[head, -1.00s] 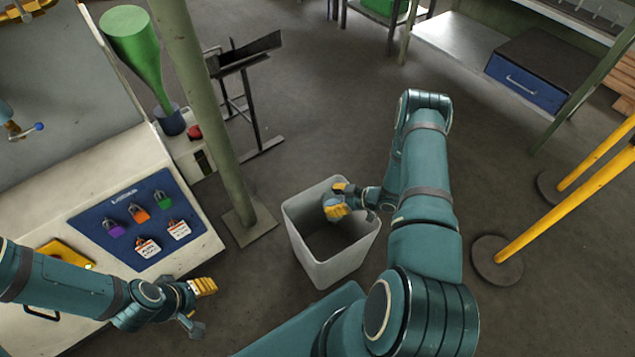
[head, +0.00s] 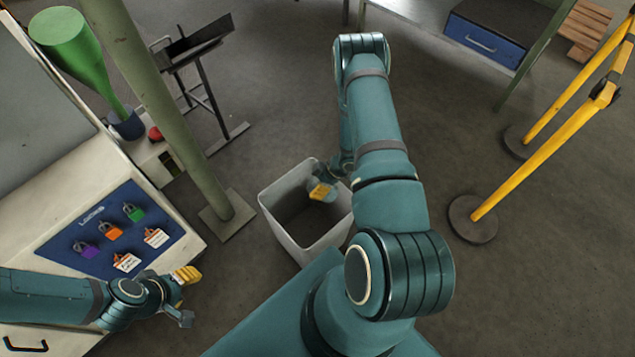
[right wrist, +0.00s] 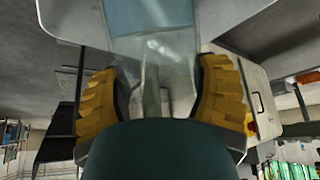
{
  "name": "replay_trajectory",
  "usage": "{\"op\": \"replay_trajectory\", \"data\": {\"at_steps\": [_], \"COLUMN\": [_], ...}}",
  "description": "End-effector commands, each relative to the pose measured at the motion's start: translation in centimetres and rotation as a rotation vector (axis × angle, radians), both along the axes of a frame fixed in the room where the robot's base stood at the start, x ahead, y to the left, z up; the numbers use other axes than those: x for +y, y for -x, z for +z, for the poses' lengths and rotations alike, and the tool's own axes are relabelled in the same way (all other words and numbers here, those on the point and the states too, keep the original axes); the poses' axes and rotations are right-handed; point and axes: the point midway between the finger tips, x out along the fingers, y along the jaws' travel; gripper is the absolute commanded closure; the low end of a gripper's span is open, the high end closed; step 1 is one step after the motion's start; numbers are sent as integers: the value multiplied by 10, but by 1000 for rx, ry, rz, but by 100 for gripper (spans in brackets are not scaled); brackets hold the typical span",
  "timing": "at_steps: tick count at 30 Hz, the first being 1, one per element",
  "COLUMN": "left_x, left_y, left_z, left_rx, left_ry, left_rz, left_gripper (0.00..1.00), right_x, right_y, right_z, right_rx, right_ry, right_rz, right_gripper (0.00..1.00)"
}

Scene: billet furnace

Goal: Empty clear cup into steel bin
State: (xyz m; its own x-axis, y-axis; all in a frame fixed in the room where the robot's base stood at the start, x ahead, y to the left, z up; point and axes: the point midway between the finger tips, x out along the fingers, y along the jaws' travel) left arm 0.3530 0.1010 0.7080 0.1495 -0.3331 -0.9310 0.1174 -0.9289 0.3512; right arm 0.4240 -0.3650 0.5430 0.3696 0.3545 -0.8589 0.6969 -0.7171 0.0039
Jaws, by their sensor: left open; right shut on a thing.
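The steel bin (head: 277,225) is an open, light grey square bin on the floor in the middle of the head view. My right gripper (head: 322,190) is over the bin's opening, partly hidden behind its own arm. In the right wrist view its yellow fingers (right wrist: 160,95) are shut on the clear cup (right wrist: 155,58), which is see-through and lies between them. The cup is hard to make out in the head view, and I cannot tell what it contains. My left gripper (head: 188,295) is open and empty, left of the bin beside the white cabinet.
A green post (head: 165,115) stands left of the bin, by a cabinet with a blue padlock board (head: 110,232). A black metal stand (head: 205,90) is behind. Yellow barrier posts (head: 535,150) stand at right. The floor around the bin is otherwise open.

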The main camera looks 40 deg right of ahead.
Motion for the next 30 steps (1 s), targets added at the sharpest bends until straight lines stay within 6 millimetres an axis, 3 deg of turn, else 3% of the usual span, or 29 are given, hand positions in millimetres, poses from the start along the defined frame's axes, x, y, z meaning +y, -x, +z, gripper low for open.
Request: {"op": "replay_trajectory", "data": {"at_steps": [13,27,30], "left_x": [-1,-1,-1], "left_y": [6,6,8], "left_z": [34,66,55], "left_rx": [14,16,19], "left_ry": [3,3,4], "left_rz": [-4,0,-2], "left_gripper": [53,53,53], "right_x": [9,12,14], "right_y": [-9,-12,-16], "right_z": [13,14,10], "right_rx": [270,391,429], "right_ry": [263,371,418], "right_rz": [2,-4,0], "right_gripper": [76,76,76]}}
